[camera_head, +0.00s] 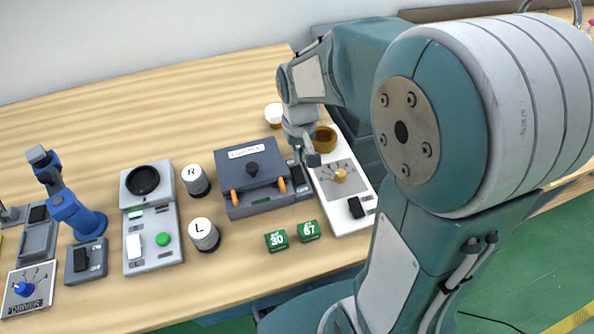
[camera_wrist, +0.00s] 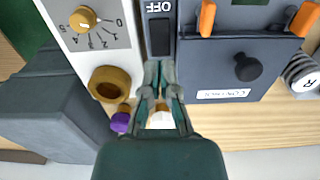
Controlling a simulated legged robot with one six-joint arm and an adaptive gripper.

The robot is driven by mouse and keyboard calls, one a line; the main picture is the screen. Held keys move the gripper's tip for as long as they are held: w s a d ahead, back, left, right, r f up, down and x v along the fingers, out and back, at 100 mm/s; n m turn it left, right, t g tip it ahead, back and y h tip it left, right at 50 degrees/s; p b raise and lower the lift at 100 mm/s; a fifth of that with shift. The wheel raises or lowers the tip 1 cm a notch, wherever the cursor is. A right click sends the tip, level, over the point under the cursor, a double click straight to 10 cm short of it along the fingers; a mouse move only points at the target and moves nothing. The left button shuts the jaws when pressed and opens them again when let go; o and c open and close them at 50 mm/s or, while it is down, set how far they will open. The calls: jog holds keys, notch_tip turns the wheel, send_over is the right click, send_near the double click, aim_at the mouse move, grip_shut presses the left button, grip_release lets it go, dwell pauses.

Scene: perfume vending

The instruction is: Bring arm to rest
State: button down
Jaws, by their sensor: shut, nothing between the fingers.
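My gripper (camera_head: 312,158) is shut and empty. In the head view it hangs low between the dark grey box (camera_head: 262,193) and the white panel (camera_head: 352,212), with my arm crossing the right half of the view. In the wrist view my gripper (camera_wrist: 158,66) has its fingertips together just below a black switch (camera_wrist: 160,37) labelled OFF. I cannot tell whether the fingertips touch anything.
The white panel bears a yellow knob (camera_head: 340,176) and a brass ring (camera_head: 324,138). Cylinders marked R (camera_head: 196,180) and L (camera_head: 204,235), green cubes (camera_head: 308,231) and a grey button station (camera_head: 153,240) stand to the left. Bare wood lies behind.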

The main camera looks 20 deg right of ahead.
dwell(0.3)
jog(key=s+r+t, duration=0.5)
jog(key=s+r, duration=0.7)
jog(key=s, duration=0.2)
jog(key=shift+r+t, duration=0.3)
jog(key=shift+r, duration=0.1)
dwell(1.6)
